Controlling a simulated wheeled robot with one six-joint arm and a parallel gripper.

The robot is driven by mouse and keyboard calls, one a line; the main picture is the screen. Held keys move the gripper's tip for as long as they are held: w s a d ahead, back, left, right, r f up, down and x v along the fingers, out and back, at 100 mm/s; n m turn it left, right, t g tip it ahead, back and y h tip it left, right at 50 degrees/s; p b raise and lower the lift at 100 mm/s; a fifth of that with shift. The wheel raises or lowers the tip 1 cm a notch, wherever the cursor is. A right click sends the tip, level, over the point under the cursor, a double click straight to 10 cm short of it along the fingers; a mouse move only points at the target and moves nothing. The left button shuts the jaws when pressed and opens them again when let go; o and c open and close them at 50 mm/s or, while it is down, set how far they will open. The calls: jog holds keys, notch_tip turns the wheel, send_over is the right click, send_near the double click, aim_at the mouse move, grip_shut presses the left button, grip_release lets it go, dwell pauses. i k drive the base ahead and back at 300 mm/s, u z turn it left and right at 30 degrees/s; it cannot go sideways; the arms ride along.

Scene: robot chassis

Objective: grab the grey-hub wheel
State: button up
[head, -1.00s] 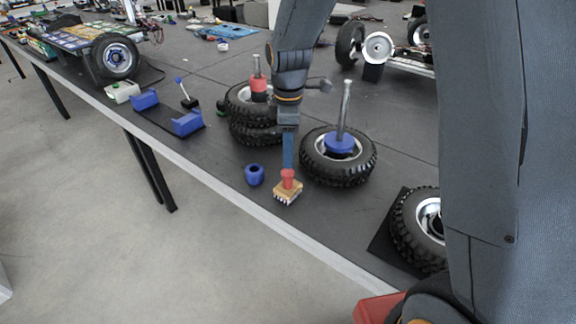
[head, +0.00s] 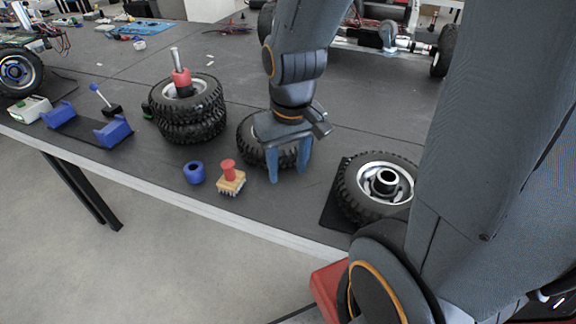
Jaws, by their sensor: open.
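The grey-hub wheel (head: 384,181) lies flat on a black mat (head: 331,207) near the table's front edge, right of centre. It has a black knobby tyre, a silver rim and a grey hub in its middle. My forearm covers part of its lower right side. My gripper (head: 288,174) points down with its blue fingers apart and nothing seen between them. It is left of the grey-hub wheel and apart from it, in front of another wheel (head: 249,140), whose middle it hides.
Two stacked wheels (head: 187,112) with a red hub and upright post stand left of my gripper. A red-handled brush (head: 231,178) and a blue ring (head: 194,172) lie near the front edge. Blue holders (head: 113,131) are farther left. A wheeled chassis stands behind.

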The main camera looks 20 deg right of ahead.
aim_at(371, 188)
jog(key=z, duration=0.15)
jog(key=k, duration=0.75)
jog(key=z, duration=0.8)
jog(key=i, duration=0.5)
jog(key=u, duration=0.05)
